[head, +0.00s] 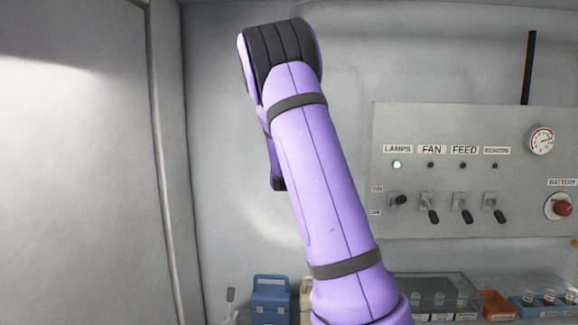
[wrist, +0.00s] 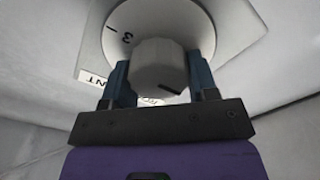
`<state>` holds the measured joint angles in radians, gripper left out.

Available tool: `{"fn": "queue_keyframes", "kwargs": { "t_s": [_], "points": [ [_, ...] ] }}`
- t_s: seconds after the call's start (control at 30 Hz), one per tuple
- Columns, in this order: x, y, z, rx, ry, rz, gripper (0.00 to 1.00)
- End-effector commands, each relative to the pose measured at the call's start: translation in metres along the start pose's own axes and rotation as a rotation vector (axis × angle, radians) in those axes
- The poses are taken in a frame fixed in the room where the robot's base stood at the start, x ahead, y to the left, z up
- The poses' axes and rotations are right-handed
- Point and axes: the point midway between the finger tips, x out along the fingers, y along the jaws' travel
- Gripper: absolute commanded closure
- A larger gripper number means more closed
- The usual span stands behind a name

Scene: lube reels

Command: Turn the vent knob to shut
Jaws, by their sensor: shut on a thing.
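The vent knob (wrist: 158,66) is a grey cylinder with a dark pointer line on its lower right side in the wrist view. It stands on a round pale dial (wrist: 186,22) marked with a "3" and a tick at its upper left. My gripper (wrist: 160,74) has one dark blue finger on each side of the knob and is shut on it. A white label ending in "NT" (wrist: 97,81) shows left of the fingers; another label is mostly hidden behind the gripper. The head view shows my purple arm but neither the knob nor the fingertips.
In the head view, a grey switch panel (head: 385,222) with a lit green lamp, several switches, a gauge (head: 541,140) and a red battery knob (head: 563,208) is at right. Below stand a blue container (head: 270,298), a clear case (head: 440,288) and an orange bin (head: 497,306).

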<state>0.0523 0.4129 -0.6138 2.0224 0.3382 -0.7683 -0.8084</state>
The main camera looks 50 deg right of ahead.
Motion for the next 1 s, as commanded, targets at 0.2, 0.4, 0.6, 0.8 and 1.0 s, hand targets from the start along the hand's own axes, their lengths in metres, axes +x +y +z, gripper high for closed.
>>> {"fn": "queue_keyframes", "kwargs": {
  "t_s": [0.2, 0.4, 0.6, 0.8, 1.0],
  "points": [
    [0.000, -0.001, 0.000, -0.001, 0.000, -0.001, 0.21],
    [0.000, 0.000, 0.000, -0.001, 0.000, -0.001, 0.21],
    [-0.010, 0.000, -0.001, 0.001, 0.001, -0.001, 0.21],
    [-0.044, -0.001, -0.001, 0.002, 0.001, -0.003, 0.21],
    [-0.081, -0.001, -0.001, 0.002, 0.001, -0.003, 0.21]
  ]
}}
